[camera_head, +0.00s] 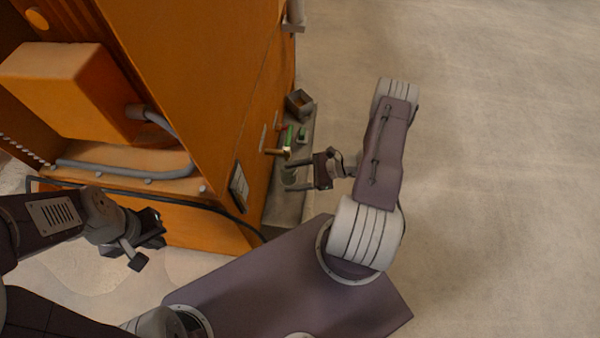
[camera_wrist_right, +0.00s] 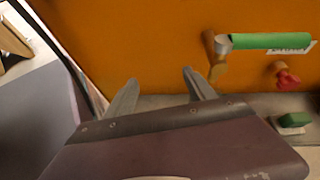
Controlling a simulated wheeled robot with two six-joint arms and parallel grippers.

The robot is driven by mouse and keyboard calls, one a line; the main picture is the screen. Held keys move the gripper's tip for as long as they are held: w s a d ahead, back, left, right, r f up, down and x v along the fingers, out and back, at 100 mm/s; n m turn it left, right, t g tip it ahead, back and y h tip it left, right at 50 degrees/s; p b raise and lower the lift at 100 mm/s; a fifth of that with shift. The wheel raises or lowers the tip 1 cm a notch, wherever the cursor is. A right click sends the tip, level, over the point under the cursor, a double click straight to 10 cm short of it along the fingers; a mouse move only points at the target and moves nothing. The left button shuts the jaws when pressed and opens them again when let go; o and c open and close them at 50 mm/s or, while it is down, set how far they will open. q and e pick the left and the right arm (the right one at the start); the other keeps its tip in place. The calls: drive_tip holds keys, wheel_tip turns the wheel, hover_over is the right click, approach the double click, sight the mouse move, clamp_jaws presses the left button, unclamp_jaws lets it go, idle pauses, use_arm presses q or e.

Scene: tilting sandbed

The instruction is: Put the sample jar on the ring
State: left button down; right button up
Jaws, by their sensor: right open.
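My right gripper (camera_head: 287,176) is open beside the orange cabinet, above the narrow grey ledge at its foot. In the right wrist view its two fingers (camera_wrist_right: 160,78) are spread and point at the orange wall, with nothing visible between them. I cannot make out either one for certain. My left gripper (camera_head: 150,248) is at the lower left, away from the ledge, and its jaw state is unclear.
The orange cabinet (camera_head: 215,60) has a green-handled valve (camera_wrist_right: 270,41) and a red knob (camera_wrist_right: 288,80). A small green block (camera_wrist_right: 295,120) and an open box (camera_head: 299,103) are on the grey ledge (camera_head: 285,208). A black cable runs along the cabinet. The right-hand floor is clear.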

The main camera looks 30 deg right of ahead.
drive_tip(key=s+a+r+n+g+h, duration=0.2)
drive_tip(key=s+r+n+h, duration=0.2)
drive_tip(key=r+n, duration=0.5)
drive_tip(key=s+a+r+n+g+h, duration=0.1)
drive_tip(key=s+r+n+g+h, duration=0.2)
drive_tip(key=r+n+h, duration=0.4)
drive_tip(key=s+r+n, duration=0.1)
drive_tip(key=r+n, duration=0.1)
drive_tip(key=n, duration=0.4)
drive_tip(key=shift+s+a+n+g, duration=0.15)
drive_tip(key=shift+a+n+g, duration=0.15)
drive_tip(key=shift+a+n, duration=0.1)
